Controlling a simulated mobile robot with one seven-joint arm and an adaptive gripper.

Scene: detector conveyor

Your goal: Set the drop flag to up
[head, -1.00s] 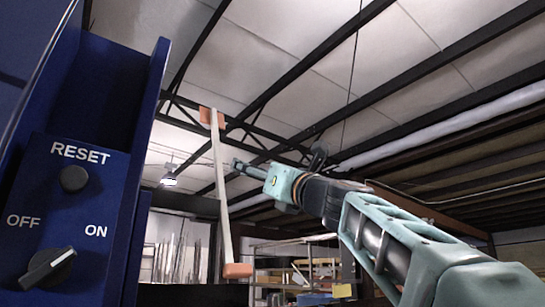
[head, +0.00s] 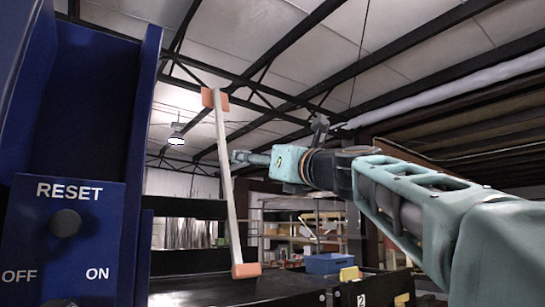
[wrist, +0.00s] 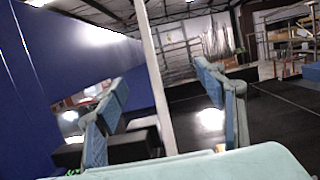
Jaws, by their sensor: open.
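A long pale bar (head: 224,180) with orange end blocks stands nearly upright, slightly tilted, in the middle of the head view. No part is labelled as the drop flag, and I cannot tell whether this bar is it. My gripper (head: 238,157) points left at the bar's middle, its fingertips very close to the bar's right side. In the wrist view my gripper (wrist: 165,92) is open and empty, and the bar (wrist: 153,70) shows between its two fingers, beyond them. I cannot tell whether they touch it.
A blue cabinet wall with a RESET knob (head: 66,222) and OFF/ON switch (head: 58,302) stands close at left. A dark conveyor surface (head: 195,289) lies below. Open air surrounds the bar's upper half.

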